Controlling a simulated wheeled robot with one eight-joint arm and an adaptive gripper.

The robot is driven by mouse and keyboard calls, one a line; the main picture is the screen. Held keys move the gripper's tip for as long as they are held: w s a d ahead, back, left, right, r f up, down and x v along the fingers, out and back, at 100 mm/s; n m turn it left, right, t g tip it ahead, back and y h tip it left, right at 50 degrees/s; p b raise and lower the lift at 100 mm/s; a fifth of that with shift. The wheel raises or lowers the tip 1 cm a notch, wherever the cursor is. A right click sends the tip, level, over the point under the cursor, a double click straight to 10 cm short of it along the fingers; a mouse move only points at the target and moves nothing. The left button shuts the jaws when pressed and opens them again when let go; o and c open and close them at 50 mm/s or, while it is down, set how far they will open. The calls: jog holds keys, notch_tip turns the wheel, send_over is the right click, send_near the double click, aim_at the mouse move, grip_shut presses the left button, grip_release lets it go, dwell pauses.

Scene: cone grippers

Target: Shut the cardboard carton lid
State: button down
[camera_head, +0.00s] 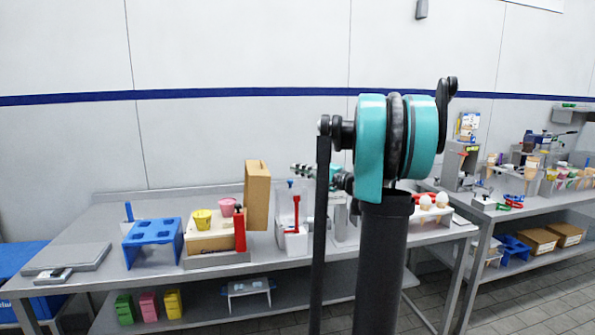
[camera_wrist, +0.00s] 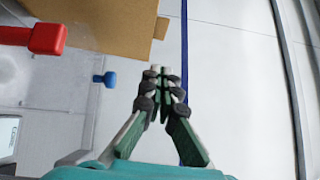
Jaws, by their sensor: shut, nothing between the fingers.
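The cardboard carton (camera_head: 206,243) sits on the steel table, left of centre in the head view. Its tan lid (camera_head: 257,192) stands upright at the carton's right side, so the carton is open. In the wrist view a broad brown cardboard panel, apparently the lid (camera_wrist: 105,22), fills the upper left, with a small tab at its right edge. My gripper (camera_head: 296,169) is to the right of the lid in the head view. In the wrist view my gripper (camera_wrist: 157,71) has its fingertips together and empty, just below the tab, with no clear contact. My arm hides part of the table.
Yellow (camera_head: 202,220) and pink (camera_head: 227,208) cups show at the carton. A red-handled tool (camera_head: 239,230) stands before it, and another red tool (camera_head: 296,213) is to its right. A blue rack (camera_head: 152,237) stands left. Bare tabletop shows at the front.

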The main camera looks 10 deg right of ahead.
jog(key=x, duration=0.7)
jog(key=shift+s+a+r, duration=0.1)
jog(key=shift+a, duration=0.8)
jog(key=shift+a+r, duration=0.15)
jog(key=shift+a, duration=0.8)
jog(key=shift+a, duration=0.1)
